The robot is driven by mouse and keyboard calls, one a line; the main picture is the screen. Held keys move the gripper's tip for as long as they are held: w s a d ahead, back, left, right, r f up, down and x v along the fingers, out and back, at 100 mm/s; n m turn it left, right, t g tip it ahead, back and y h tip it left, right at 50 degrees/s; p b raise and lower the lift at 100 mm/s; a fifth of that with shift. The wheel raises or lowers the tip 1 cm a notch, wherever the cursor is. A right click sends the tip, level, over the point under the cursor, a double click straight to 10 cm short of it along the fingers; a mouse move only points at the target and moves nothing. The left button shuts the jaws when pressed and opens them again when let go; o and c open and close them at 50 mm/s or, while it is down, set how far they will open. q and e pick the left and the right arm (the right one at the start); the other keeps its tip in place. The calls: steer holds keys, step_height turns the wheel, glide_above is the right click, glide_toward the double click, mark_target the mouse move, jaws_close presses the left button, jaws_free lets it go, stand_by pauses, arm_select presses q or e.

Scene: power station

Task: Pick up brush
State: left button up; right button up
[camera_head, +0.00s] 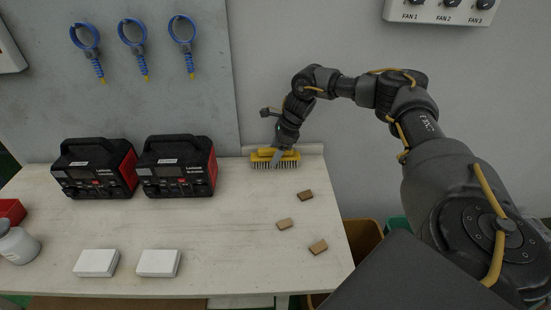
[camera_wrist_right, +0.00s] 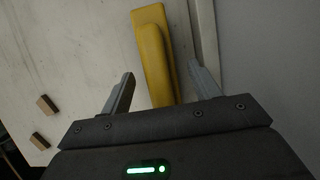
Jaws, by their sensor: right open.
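The yellow brush (camera_head: 262,160) with dark bristles lies near the table's back edge in the head view. Its yellow body also shows in the right wrist view (camera_wrist_right: 153,52), between the two fingers. My right gripper (camera_head: 279,158) is over the brush, its fingers pointing down at it. In the right wrist view my right gripper (camera_wrist_right: 163,85) is open, with one finger on each side of the yellow body and visible gaps. The part of the brush nearest the gripper body is hidden. My left gripper is in neither view.
The white table (camera_head: 215,225) holds two red-black power units (camera_head: 95,167) (camera_head: 177,165), two white boxes (camera_head: 97,263) (camera_head: 158,263), a white jar (camera_head: 17,245) and three small brown blocks (camera_head: 285,224). The wall stands close behind the brush. Blue ring tools (camera_head: 133,33) hang above. The table's middle is clear.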

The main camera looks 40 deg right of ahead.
steer(key=c, duration=0.9)
